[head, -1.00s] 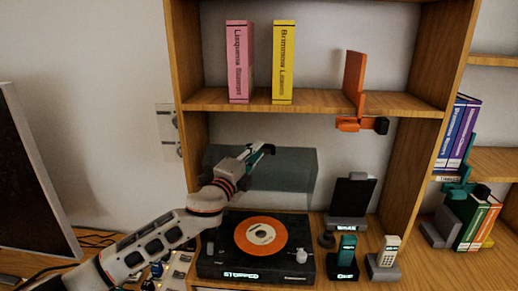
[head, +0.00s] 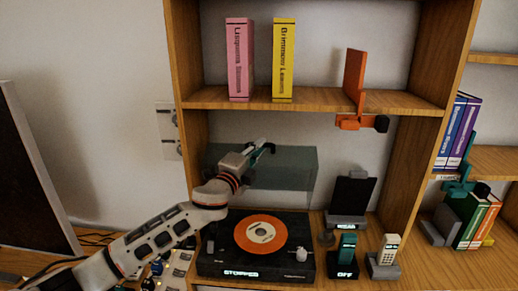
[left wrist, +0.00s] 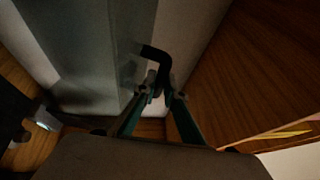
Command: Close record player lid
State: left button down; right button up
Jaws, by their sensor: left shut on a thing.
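The record player (head: 282,266) is black with an orange record (head: 260,234) on it and a display that appears to read STOPPED. Its translucent grey lid (head: 292,171) stands raised at the back. My left gripper (head: 262,150) is at the lid's upper edge, shut on a black handle-like piece. In the left wrist view the fingers (left wrist: 160,92) close around this dark hooked handle (left wrist: 155,56), beside the grey lid panel (left wrist: 112,45). My right gripper is not in view.
A wooden shelf (head: 310,100) above the player holds a pink book (head: 239,60), a yellow book (head: 284,60) and an orange bracket (head: 354,85). A dark stand (head: 350,200) and two small phone-like devices are to the player's right. A shelf side wall is close to my gripper.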

pick_arm(q)
jog(key=shift+s+f+b, duration=0.4)
jog(key=shift+s+b, duration=0.15)
jog(key=shift+b, duration=0.3)
jog(key=s+f+m+t+h+b, duration=0.1)
jog(key=s+f+t+b, duration=0.1)
jog(key=s+f+b, duration=0.2)
jog(key=s+f+m+t+h+b, duration=0.2)
jog(key=s+f+b, duration=0.2)
jog(key=s+b, duration=0.6)
jog(key=shift+s+h+b, duration=0.25)
jog(key=shift+h+b, duration=0.05)
jog(key=shift+b, duration=1.6)
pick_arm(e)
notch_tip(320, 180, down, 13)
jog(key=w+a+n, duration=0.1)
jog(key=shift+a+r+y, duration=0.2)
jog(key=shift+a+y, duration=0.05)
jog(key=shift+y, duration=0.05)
pick_arm(q)
jog(key=shift+f, duration=0.1)
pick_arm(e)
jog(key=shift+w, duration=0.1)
